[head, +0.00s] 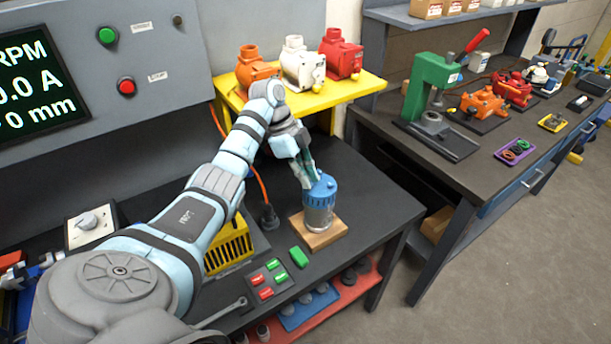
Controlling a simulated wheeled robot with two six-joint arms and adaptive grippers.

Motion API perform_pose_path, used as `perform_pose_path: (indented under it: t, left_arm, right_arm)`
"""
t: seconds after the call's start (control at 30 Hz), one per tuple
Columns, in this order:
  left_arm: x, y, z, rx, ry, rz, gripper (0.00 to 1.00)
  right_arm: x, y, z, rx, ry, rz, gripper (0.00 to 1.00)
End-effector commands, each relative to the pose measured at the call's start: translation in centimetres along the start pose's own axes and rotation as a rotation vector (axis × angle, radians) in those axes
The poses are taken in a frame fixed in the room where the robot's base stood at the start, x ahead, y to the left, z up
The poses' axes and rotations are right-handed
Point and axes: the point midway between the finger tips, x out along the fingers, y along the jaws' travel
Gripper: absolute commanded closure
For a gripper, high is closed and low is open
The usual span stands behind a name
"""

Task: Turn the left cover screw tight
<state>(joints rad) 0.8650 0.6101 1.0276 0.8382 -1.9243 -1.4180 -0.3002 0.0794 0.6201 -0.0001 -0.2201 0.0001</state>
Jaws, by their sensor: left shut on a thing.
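A motor with a blue ribbed cover (320,190) and a silver body (318,217) stands upright on a small wooden block (318,236) on the dark bench. My left gripper (308,178) comes down from above, with its fingers at the left top of the blue cover. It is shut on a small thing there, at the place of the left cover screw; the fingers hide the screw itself. My right gripper is not in view.
A yellow shelf (355,87) behind holds orange, white and red motors. A yellow crate (229,247) stands left of the wooden block. The bench right of the motor is clear.

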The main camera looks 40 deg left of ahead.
Motion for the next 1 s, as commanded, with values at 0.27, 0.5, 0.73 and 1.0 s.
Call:
perform_pose_path:
  t: [0.27, 0.5, 0.73, 1.0]
  left_arm:
    - [-0.28, -0.23, -0.07, 0.009, 0.0, -0.007, 1.0]
    - [-0.26, -0.21, -0.07, 0.009, 0.0, -0.006, 0.75]
    - [-0.11, -0.11, -0.03, 0.007, 0.0, -0.001, 0.66]
    - [-0.04, -0.06, -0.02, 0.006, 0.0, 0.0, 0.66]
  right_arm:
    - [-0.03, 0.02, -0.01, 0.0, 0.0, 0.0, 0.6]
    - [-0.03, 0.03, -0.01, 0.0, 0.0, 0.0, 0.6]
    - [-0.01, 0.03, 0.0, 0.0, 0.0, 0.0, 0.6]
    - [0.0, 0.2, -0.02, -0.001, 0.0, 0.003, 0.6]
